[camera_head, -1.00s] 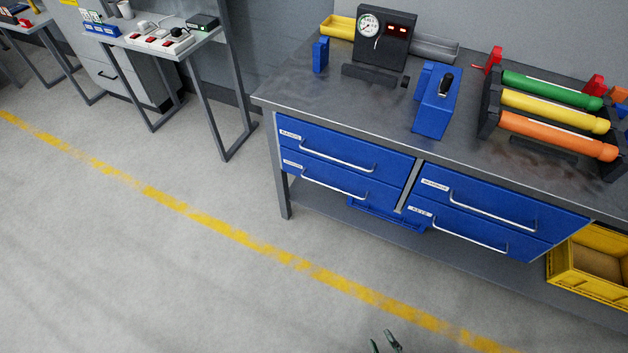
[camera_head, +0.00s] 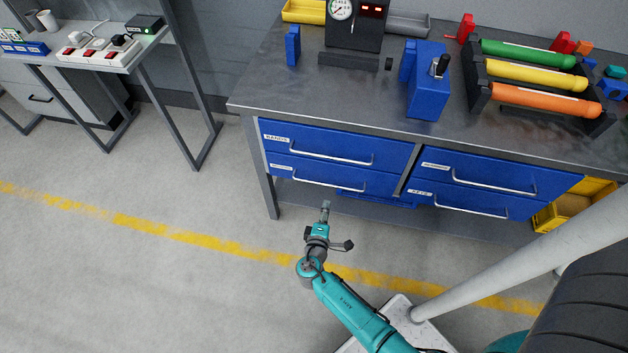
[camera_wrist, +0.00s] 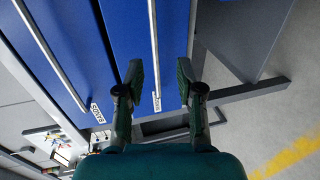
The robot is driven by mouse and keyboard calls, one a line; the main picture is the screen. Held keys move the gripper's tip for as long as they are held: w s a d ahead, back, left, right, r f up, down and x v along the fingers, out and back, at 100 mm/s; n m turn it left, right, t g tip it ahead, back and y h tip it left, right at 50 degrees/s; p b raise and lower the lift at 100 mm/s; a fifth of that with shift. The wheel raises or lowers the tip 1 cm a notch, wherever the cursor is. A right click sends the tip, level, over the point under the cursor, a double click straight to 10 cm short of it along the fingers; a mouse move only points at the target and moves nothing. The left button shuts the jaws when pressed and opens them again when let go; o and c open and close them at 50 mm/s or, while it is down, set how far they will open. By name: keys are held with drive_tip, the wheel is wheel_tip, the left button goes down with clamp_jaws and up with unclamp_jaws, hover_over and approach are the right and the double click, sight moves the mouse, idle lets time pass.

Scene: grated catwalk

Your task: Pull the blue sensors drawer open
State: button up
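Four blue drawers sit shut under the workbench, in two columns. The right column has an upper drawer (camera_head: 545,181) and a lower drawer (camera_head: 500,205) labelled KEYS. My gripper (camera_head: 325,205) is just in front of the lower left drawer, apart from its handle (camera_head: 315,184). In the wrist view my gripper (camera_wrist: 161,72) is open and empty, with the lower left handle (camera_wrist: 153,45) lined up between its fingers.
The grey workbench (camera_head: 270,90) carries a gauge box (camera_head: 350,35), a blue box (camera_head: 428,92) and a rack of coloured tubes. A yellow crate (camera_head: 545,220) is below at right. Open floor (camera_head: 130,270) lies at left. A side table (camera_head: 130,55) holds a power strip.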

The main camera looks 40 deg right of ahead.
sight(329, 185)
drive_tip(key=x, duration=0.7)
drive_tip(key=w+r+x, duration=0.1)
drive_tip(key=x, duration=0.3)
drive_tip(key=shift+a+f, duration=0.1)
clamp_jaws()
